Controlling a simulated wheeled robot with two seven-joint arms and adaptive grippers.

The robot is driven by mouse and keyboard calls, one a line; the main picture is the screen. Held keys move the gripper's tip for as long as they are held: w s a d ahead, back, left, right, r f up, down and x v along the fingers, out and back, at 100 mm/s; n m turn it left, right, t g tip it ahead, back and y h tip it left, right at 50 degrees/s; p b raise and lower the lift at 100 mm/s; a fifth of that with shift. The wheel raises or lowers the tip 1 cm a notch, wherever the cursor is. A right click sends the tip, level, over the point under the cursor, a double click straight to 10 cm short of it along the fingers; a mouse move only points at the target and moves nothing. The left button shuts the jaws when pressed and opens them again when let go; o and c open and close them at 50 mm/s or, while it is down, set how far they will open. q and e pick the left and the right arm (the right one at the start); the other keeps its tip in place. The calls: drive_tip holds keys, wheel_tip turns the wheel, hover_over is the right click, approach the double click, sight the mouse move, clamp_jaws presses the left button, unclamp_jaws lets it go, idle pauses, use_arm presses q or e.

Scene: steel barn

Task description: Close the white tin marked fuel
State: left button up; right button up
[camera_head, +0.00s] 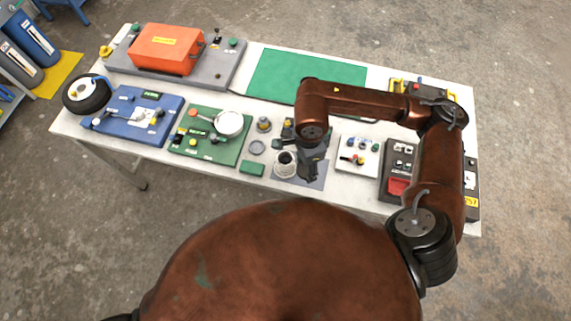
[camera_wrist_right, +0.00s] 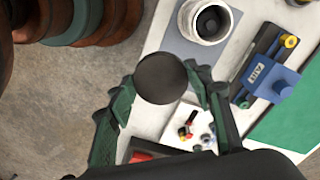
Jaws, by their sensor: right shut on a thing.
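A white tin (camera_head: 286,169) stands upright near the front edge of the table. Its round dark mouth is uncovered, and it also shows at the top of the right wrist view (camera_wrist_right: 207,21). I cannot read its marking. My right gripper (camera_head: 309,167) is just to the right of the tin in the head view. In the right wrist view its green fingers are shut on a dark round lid (camera_wrist_right: 161,78). The lid is held apart from the tin. My left gripper is not in view.
The tin stands on a grey mat (camera_head: 317,180). A green board (camera_head: 235,154) with a white round pot (camera_head: 229,123) is to the left, and a white switch panel (camera_head: 357,157) to the right. A blue device (camera_wrist_right: 272,83) is near the tin. A green mat (camera_head: 290,80) lies clear behind.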

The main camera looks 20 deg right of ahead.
drive_tip(key=w+d+r+n, duration=0.1)
drive_tip(key=w+n, duration=0.2)
drive_tip(key=n, duration=0.5)
drive_tip(key=w+d+r+n, duration=0.1)
drive_tip(key=w+n, duration=0.3)
drive_tip(key=n, duration=0.5)
drive_tip(key=shift+d+r, duration=0.15)
drive_tip(key=shift+d, duration=0.6)
